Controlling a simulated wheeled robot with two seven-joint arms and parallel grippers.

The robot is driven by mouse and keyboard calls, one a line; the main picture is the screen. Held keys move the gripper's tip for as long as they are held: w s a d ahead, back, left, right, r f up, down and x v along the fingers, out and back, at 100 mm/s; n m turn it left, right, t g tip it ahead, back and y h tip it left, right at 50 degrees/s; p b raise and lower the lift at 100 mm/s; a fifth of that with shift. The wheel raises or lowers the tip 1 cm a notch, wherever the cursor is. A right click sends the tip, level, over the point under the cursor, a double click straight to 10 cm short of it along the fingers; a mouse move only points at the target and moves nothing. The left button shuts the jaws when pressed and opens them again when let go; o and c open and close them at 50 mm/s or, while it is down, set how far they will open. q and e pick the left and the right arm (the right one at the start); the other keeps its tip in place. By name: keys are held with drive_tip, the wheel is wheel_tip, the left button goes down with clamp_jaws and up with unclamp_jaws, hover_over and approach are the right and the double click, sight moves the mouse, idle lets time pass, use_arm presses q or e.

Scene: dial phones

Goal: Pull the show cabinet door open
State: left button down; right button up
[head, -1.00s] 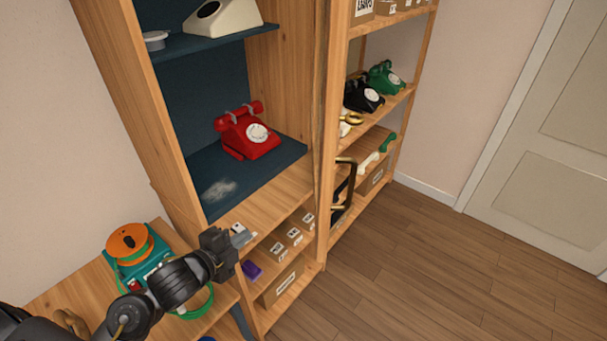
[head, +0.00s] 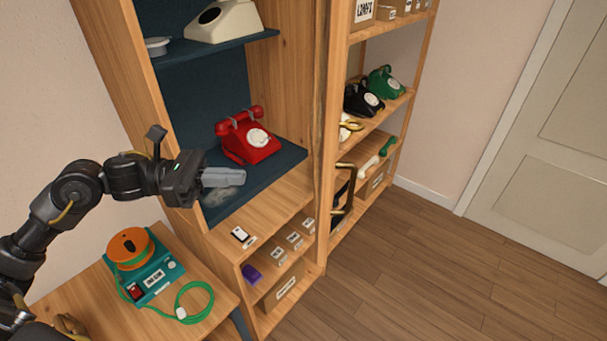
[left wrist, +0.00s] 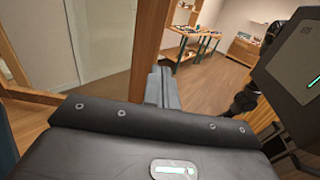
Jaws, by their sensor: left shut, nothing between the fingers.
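The show cabinet (head: 150,110) is a tall wooden case with a dark blue interior, open at the front. Its door (head: 320,110) appears nearly edge-on at the cabinet's right side, standing open, with a dark and brass handle (head: 343,190) on it. My left gripper (head: 222,177) is shut and empty, in front of the cabinet's lower blue shelf, left of the door and apart from the handle. Its fingers also show in the left wrist view (left wrist: 162,88), beside a wooden frame (left wrist: 151,35). My right gripper is not in view.
A red dial phone (head: 247,137) and a cream phone (head: 222,20) stand inside the cabinet. A side table (head: 85,290) at the lower left holds an orange reel (head: 130,246). Open shelving (head: 400,100) with phones stands at right. The floor (head: 410,270) is clear.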

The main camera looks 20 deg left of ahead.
use_arm(q)
drive_tip(key=p, duration=0.7)
approach(322, 176)
drive_tip(key=x, duration=0.5)
drive_tip(key=shift+w+d+f, duration=0.15)
drive_tip(key=shift+w+d, duration=0.05)
drive_tip(key=shift+w+d+f, duration=0.2)
drive_tip(key=shift+d+f, duration=0.05)
drive_tip(key=shift+d, duration=0.35)
